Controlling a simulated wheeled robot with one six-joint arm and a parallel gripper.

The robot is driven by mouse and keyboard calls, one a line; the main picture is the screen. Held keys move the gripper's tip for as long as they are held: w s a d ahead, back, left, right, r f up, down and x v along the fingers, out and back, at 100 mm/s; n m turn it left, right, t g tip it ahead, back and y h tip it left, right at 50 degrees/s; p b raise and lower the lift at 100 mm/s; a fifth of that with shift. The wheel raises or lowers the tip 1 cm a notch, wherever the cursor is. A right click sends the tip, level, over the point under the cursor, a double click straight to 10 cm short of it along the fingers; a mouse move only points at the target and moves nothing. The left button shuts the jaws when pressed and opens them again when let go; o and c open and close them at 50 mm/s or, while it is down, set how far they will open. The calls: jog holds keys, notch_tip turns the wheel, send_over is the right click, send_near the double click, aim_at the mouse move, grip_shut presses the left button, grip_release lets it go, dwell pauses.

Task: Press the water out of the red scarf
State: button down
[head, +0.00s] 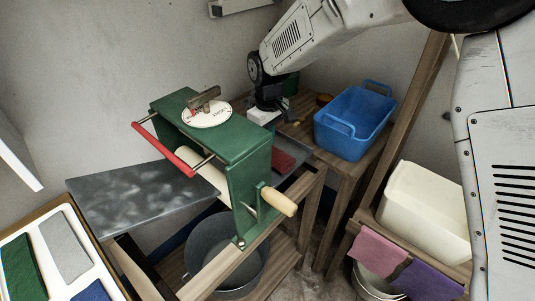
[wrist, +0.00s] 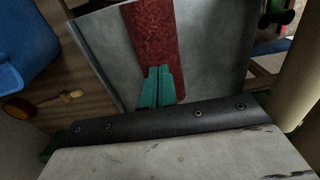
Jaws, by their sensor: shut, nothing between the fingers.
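The red scarf (head: 283,162) lies flat as a strip on the grey board (head: 291,146) behind the green wringer (head: 243,138). In the wrist view the scarf (wrist: 151,35) runs along the grey board (wrist: 215,50) from the top edge down to my fingers. My gripper (wrist: 160,70) is shut and empty, its teal fingertips over the near part of the scarf. I cannot tell whether they touch it. In the head view the wringer hides my fingertips. The wringer has a pale roller (head: 203,172), a red bar (head: 163,149), a wooden crank handle (head: 279,201) and a dial (head: 207,114) on top.
A second grey board (head: 135,197) extends from the wringer's front left. A metal tub (head: 227,262) stands below. A blue basket (head: 353,124) sits on the wooden bench at right, and a cream bin (head: 425,205) nearer. A tray with coloured cloths (head: 68,245) is at lower left.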

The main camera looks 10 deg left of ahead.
jog(key=shift+f, duration=0.6)
jog(key=shift+s+d+f, duration=0.15)
jog(key=shift+f, duration=0.15)
dwell(2.4)
notch_tip(320, 180, up, 8)
jog(key=shift+w+r, duration=0.2)
jog(key=shift+r, duration=0.05)
dwell(0.7)
dwell(0.4)
